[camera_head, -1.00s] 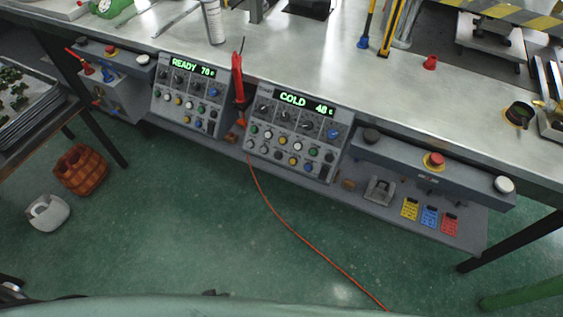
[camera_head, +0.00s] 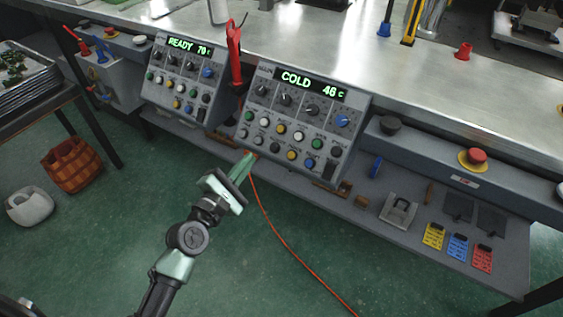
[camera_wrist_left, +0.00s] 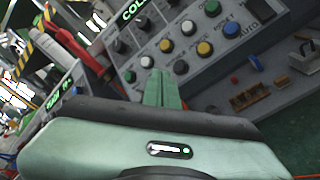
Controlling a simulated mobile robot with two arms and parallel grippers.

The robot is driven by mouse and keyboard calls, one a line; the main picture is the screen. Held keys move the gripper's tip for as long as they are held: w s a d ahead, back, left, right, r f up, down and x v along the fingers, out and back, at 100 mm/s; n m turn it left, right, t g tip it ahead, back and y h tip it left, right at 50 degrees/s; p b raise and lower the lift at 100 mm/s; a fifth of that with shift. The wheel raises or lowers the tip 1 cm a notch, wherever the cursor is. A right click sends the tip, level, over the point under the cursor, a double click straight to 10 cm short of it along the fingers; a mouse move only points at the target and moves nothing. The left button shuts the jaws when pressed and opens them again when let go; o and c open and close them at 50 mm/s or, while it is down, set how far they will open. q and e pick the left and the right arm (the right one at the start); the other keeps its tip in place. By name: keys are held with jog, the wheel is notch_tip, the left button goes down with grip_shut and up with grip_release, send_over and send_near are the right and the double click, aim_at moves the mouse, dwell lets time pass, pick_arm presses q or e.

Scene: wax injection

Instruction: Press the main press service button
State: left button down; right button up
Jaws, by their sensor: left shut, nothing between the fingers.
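A grey control panel (camera_head: 270,108) with a green "COLD" display (camera_head: 309,85) stands at the table's front edge. It carries dark knobs and several coloured buttons. I cannot tell which button is the service one. A second panel (camera_head: 160,77) reading "READY" stands to its left. My left gripper (camera_head: 249,158) is shut and empty, its fingertips in front of the COLD panel's lower left. In the left wrist view the shut fingers (camera_wrist_left: 161,76) point up at the panel's button rows (camera_wrist_left: 188,47); contact is not clear. My right gripper is not in view.
A red clamp-like tool (camera_head: 234,55) stands between the panels. An orange cable (camera_head: 290,246) runs down to the floor. A red emergency button (camera_head: 476,155) sits on the ledge at right. A lower shelf (camera_head: 352,207) juts out under the panels.

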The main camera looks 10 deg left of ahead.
aim_at(274, 147)
pick_arm(q)
jog(key=shift+n+t+h, duration=0.3)
jog(key=shift+n+t, duration=0.4)
jog(key=shift+n, duration=0.1)
jog(key=r, duration=0.2)
jog(key=d+r+b, duration=0.1)
jog(key=r, duration=0.1)
jog(key=shift+s+r, duration=0.15)
jog(key=shift+r, duration=0.05)
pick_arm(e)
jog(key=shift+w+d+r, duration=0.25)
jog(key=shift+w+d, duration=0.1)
